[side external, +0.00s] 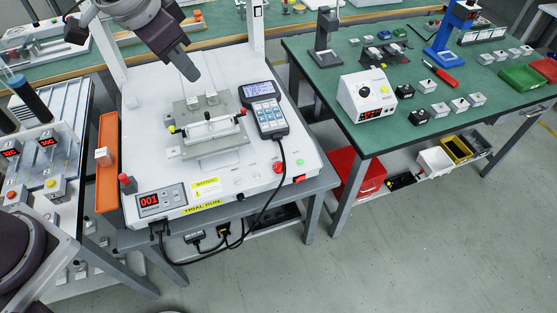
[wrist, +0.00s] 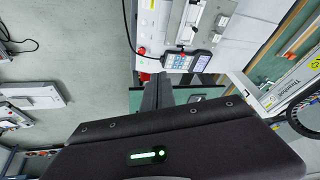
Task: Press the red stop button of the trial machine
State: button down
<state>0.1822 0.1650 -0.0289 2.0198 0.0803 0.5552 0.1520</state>
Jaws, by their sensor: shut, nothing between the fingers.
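The white trial machine (side external: 225,185) stands on the left-middle bench, with a yellow "TRIAL RUN" label on its front edge. A round red button (side external: 278,167) sits at its front right, near a small red switch (side external: 299,179). A red button also shows at the machine's edge in the wrist view (wrist: 141,51). My gripper (side external: 192,75) is shut and empty above the back of the machine, well apart from the red button. Its fingers show in the wrist view (wrist: 157,92), pointing toward the machine side.
A handheld pendant (side external: 263,109) lies on the machine's right, its black cable looping past the red button. A fixture plate (side external: 215,152) stands mid-machine, between white uprights.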

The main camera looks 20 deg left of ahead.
jog(key=w+d+f+m, duration=0.2)
jog(key=w+d+f, duration=0.4)
jog(key=f, duration=0.4)
jog(key=m+g+h, duration=0.1)
jog(key=m, duration=0.1)
send_over(281, 166)
jog(key=s, duration=0.5)
notch_tip(281, 166, down, 12)
jog(key=shift+a, duration=0.15)
jog(key=x, duration=0.4)
jog(key=a+x, duration=0.1)
jog(key=x, duration=0.7)
jog(key=shift+a+f, duration=0.1)
jog(key=shift+f, duration=0.45)
jog(key=shift+w+a+f, duration=0.1)
jog(key=shift+f, duration=0.3)
jog(key=shift+f, duration=0.1)
